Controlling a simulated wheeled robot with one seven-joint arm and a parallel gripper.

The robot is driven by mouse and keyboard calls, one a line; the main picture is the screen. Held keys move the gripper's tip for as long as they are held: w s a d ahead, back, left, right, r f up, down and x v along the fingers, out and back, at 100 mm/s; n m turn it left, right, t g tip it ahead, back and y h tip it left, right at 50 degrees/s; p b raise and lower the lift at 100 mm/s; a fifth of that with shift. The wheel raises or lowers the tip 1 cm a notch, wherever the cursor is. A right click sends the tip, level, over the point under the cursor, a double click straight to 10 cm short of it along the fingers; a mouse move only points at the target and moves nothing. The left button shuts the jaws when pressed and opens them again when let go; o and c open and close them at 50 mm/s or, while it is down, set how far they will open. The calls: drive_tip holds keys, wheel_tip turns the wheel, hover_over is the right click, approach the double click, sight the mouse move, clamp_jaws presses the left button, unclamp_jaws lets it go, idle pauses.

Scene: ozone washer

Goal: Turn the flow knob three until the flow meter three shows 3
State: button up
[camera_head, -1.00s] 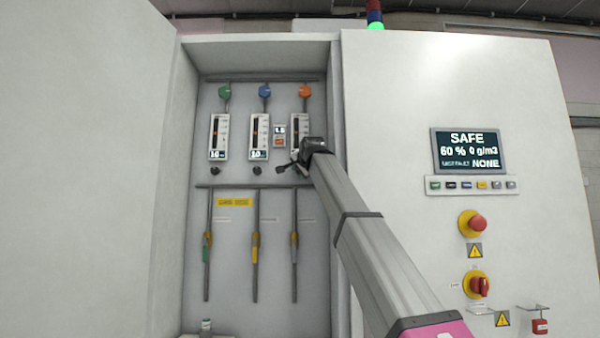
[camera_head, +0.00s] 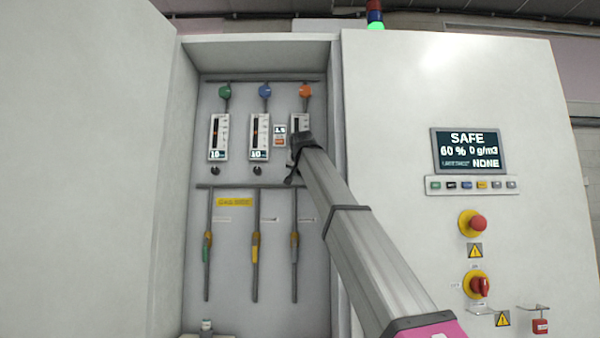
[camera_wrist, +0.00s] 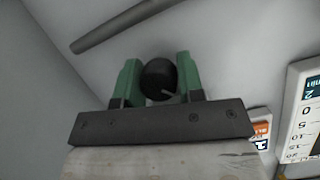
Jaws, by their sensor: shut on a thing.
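In the wrist view, the black round flow knob three (camera_wrist: 158,79), with a pale mark on it, sits between the two green fingers of my gripper (camera_wrist: 157,82). The fingers are shut on its sides. In the head view my gripper (camera_head: 292,174) is at the panel below flow meter three (camera_head: 297,124), under the orange valve. The gripper and arm hide the knob and the meter's lower part with its readout there, so its value cannot be read.
Flow meters one (camera_head: 218,137) and two (camera_head: 260,137) stand to the left, with black knobs below. A small display with an orange part (camera_head: 280,136) lies between meters two and three. The cabinet's right edge (camera_head: 335,100) is close to the arm. Pipes run below.

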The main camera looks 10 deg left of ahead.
drive_tip(key=n+h, duration=0.2)
drive_tip(key=n, duration=0.2)
drive_tip(key=shift+t, duration=0.4)
drive_tip(key=n+t+h, duration=0.1)
drive_tip(key=n+h, duration=0.1)
drive_tip(key=n, duration=0.2)
idle(0.4)
drive_tip(key=o, duration=0.9)
drive_tip(key=shift+s, duration=0.1)
drive_tip(key=v, duration=1)
drive_tip(key=shift+s+a, duration=0.15)
drive_tip(key=shift+s, duration=0.2)
